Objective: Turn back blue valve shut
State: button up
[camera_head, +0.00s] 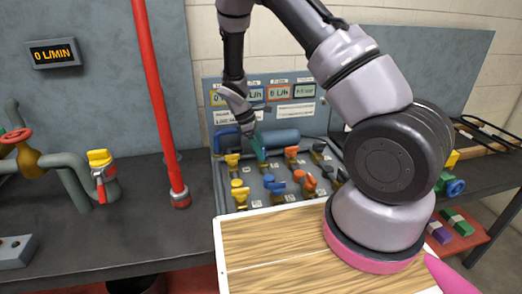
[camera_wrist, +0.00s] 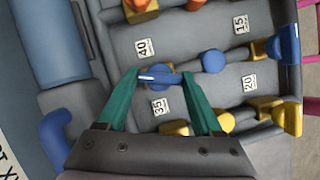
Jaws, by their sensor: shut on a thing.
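My gripper (camera_wrist: 158,84) has its two green fingers closed on either side of a small blue valve handle (camera_wrist: 160,77). The handle lies across from finger to finger, between the tags 40 and 35. In the head view my gripper (camera_head: 261,153) reaches down at the back of the valve board, and its fingers cover what they hold. In the wrist view a round blue knob (camera_wrist: 212,62) and a larger blue handle (camera_wrist: 284,45) stand to the right of the held one. Blue handles (camera_head: 275,186) also show on the board in the head view.
Yellow handles (camera_head: 240,187) and orange handles (camera_head: 306,181) crowd the board around my gripper. A red pipe (camera_head: 160,100) stands to the left. A wooden-topped board (camera_head: 270,243) lies in front. Small displays (camera_head: 279,92) stand behind.

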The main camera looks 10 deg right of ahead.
jog(key=m+g, duration=0.1)
jog(key=m, duration=0.3)
jog(key=shift+w+d+y, duration=0.1)
jog(key=shift+w+y, duration=0.05)
jog(key=shift+y, duration=0.25)
jog(key=m+g+y, duration=0.1)
jog(key=m, duration=0.2)
jog(key=shift+d+m, duration=0.1)
jog(key=shift+m, duration=0.2)
jog(key=m+y, duration=0.1)
jog(key=m, duration=0.2)
jog(key=m+g+y, duration=0.1)
jog(key=m, duration=0.2)
jog(key=shift+w+d, duration=0.1)
jog(key=shift+d, duration=0.05)
jog(key=shift+m, duration=0.4)
jog(key=o, duration=1.4)
jog(key=shift+c, duration=0.2)
